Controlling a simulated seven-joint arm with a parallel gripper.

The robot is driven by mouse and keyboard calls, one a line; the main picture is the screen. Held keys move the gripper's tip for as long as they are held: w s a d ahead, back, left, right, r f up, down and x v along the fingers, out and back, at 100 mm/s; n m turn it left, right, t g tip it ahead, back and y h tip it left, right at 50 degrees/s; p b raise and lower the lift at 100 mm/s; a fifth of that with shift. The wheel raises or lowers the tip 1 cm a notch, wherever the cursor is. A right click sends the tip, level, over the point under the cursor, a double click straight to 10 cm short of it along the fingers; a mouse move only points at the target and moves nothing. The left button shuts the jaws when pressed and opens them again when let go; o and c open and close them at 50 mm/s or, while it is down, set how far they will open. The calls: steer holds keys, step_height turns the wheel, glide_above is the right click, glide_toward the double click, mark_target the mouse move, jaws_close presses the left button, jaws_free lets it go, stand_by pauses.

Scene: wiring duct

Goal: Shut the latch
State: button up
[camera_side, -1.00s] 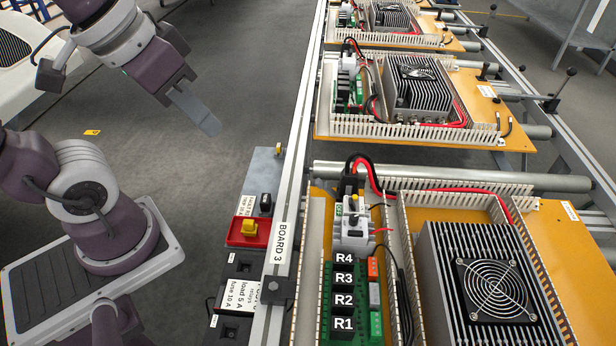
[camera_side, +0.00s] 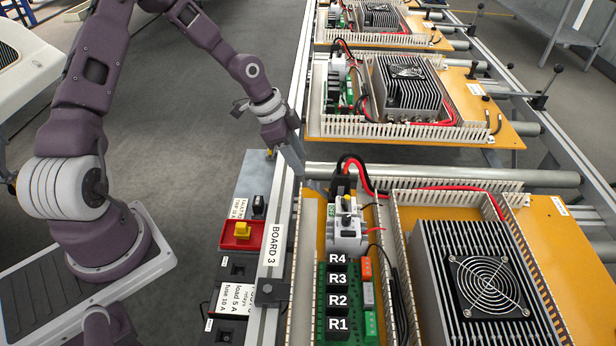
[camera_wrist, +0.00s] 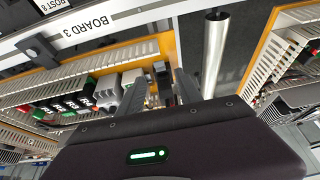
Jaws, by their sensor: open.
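My gripper (camera_side: 293,157) is open and empty, pointing down above the far left corner of the nearest board, by the rail marked BOARD 3. In the wrist view its two fingers (camera_wrist: 156,88) stand apart, with the black, grey and yellow-marked parts of the board beyond them. A grey-white device (camera_side: 347,235) with a black block and a small yellow-green part on top sits on the board, right of and nearer than my gripper. I cannot tell which part is the latch or whether it is open. It also shows in the wrist view (camera_wrist: 133,82).
Relays R1 to R4 (camera_side: 338,300) stand in front of the device. A finned heatsink with a fan (camera_side: 480,280) is at the right. Black and red cables arch behind the device. A red box with a yellow switch (camera_side: 242,234) is left of the rail. A metal roller (camera_side: 450,175) lies behind the board.

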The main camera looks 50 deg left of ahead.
mark_target(310, 181)
steer(key=x, duration=0.7)
jaws_close()
